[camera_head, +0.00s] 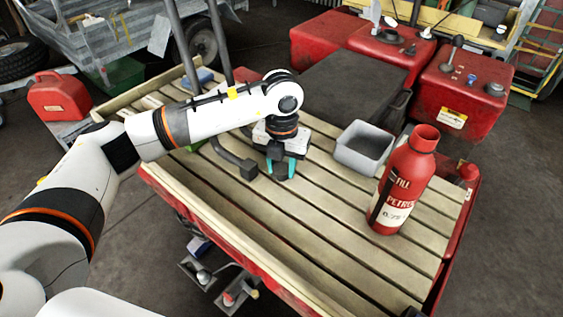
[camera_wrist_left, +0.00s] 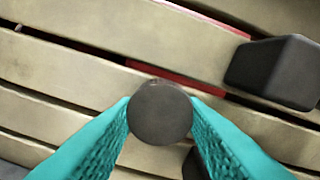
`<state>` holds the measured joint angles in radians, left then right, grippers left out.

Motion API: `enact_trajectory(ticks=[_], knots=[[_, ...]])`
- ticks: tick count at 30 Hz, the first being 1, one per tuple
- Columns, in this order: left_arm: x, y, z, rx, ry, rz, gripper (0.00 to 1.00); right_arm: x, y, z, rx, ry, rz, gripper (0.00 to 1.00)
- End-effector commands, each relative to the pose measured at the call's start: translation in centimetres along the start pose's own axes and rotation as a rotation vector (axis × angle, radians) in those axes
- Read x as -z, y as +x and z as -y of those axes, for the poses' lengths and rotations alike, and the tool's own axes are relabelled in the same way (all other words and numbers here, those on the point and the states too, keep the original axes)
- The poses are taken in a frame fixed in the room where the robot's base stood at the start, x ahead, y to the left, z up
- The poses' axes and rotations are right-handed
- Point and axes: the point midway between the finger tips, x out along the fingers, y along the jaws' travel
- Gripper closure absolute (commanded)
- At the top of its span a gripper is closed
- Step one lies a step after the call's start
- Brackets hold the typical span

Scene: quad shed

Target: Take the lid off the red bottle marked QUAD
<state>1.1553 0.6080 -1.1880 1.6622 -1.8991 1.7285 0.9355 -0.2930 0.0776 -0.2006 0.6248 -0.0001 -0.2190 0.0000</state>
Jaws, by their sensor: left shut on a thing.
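The red bottle (camera_head: 396,196) stands upright at the right of the slatted wooden rack. Its label shows FILL and PETROL; I cannot read QUAD on it. Its neck shows a red rim with no dark lid on it. My left gripper (camera_head: 281,169) is over the middle of the rack, left of the bottle and apart from it. Its teal fingers are shut on a dark round lid (camera_wrist_left: 160,112), seen end-on between the fingertips in the left wrist view. In the head view the gripper mostly hides the lid. My right gripper is not in view.
A grey open container (camera_head: 364,150) stands left of the bottle. A black bent bar (camera_head: 234,160) rises close to my left gripper; a black block also shows near the fingers in the left wrist view (camera_wrist_left: 275,72). The black seat (camera_head: 352,88) lies behind. The front slats are clear.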

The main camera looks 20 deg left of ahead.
Motion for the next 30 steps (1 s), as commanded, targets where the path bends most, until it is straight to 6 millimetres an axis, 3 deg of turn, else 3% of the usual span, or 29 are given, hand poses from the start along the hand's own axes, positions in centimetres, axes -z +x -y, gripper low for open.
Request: enact_trajectory(ticks=[5, 6, 10, 21, 25, 30], knots=[[0.0, 0.3, 0.0, 0.000, -0.001, 0.000, 0.90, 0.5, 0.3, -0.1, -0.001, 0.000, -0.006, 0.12], [0.0, 0.2, 0.0, 0.000, -0.001, 0.000, 0.59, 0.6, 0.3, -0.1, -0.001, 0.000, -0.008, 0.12], [0.0, 0.2, 0.0, 0.000, -0.001, 0.000, 0.41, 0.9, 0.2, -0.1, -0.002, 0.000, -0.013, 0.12], [0.1, -0.5, 0.0, 0.000, -0.001, -0.002, 0.41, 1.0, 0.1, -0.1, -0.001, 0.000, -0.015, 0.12], [0.1, -2.4, 0.0, 0.000, -0.001, -0.005, 0.41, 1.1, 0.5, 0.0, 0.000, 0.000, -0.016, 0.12], [0.1, -6.2, 0.0, -0.001, 0.000, -0.006, 0.41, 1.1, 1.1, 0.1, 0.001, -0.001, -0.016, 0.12]])
